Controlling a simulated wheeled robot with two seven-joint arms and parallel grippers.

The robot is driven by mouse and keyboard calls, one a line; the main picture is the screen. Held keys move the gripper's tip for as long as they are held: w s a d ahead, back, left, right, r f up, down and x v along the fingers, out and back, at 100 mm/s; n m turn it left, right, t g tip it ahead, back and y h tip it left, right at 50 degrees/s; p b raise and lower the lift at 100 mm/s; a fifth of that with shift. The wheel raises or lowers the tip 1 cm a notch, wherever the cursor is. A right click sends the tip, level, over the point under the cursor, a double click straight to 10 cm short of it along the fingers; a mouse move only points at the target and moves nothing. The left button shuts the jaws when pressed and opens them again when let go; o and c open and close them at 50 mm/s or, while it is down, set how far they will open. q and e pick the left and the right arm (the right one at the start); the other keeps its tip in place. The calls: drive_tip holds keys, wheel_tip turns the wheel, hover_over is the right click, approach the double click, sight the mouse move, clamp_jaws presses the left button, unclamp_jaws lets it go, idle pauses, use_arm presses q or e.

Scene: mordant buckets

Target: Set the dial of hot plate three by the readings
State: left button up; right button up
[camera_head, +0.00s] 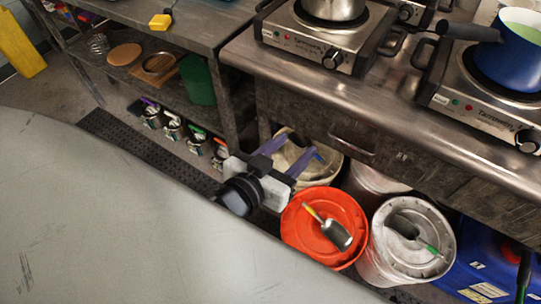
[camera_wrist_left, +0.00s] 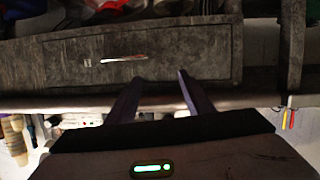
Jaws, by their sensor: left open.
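A hot plate (camera_head: 315,45) with a steel pot (camera_head: 333,8) stands on the metal counter; its black dial (camera_head: 332,60) is on the front. Another hot plate (camera_head: 480,108) at right carries a blue pot (camera_head: 508,58) with green contents; its dial (camera_head: 527,141) faces front. A third dial (camera_head: 405,12) shows at the top, its unit mostly cut off. I cannot tell which plate is number three, and no readings are legible. My left gripper (camera_head: 300,143) is open and empty, below the counter front, apart from all dials. In the left wrist view its fingers (camera_wrist_left: 160,77) point at a drawer front.
The drawer (camera_head: 350,140) has a metal handle (camera_wrist_left: 115,60). Below are a red-lidded bucket (camera_head: 300,235), a grey-lidded bucket (camera_head: 378,245) and a pale bucket (camera_head: 328,172). A lower bench (camera_head: 190,28) with a shelf stands left. A large grey surface (camera_head: 130,220) fills the lower left.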

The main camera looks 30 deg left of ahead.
use_arm(q)
drive_tip(key=s+f+m+g, duration=0.1)
drive_tip(key=s+f, duration=0.3)
drive_tip(key=f, duration=0.4)
drive_tip(key=s+f+m+g+h, duration=0.1)
drive_tip(key=s+f+g, duration=0.2)
drive_tip(key=s+f, duration=0.2)
drive_tip(key=shift+s+d+f+g, duration=0.2)
drive_tip(key=shift+f+g, duration=0.1)
drive_tip(key=shift+f, duration=1.3)
use_arm(e)
drive_tip(key=shift+r, duration=0.15)
use_arm(q)
drive_tip(key=shift+g, duration=0.6)
drive_tip(key=s+f, duration=0.3)
drive_tip(key=shift+s+f, duration=0.2)
drive_tip(key=shift+f, duration=0.05)
use_arm(e)
drive_tip(key=shift+w+a+r, duration=0.2)
drive_tip(key=shift+a+r, duration=0.15)
drive_tip(key=shift+r, duration=0.15)
drive_tip(key=shift+w+a+r, duration=0.15)
drive_tip(key=shift+a+r, duration=0.2)
drive_tip(key=shift+r, duration=0.15)
drive_tip(key=shift+d, duration=0.1)
drive_tip(key=shift+c, duration=0.5)
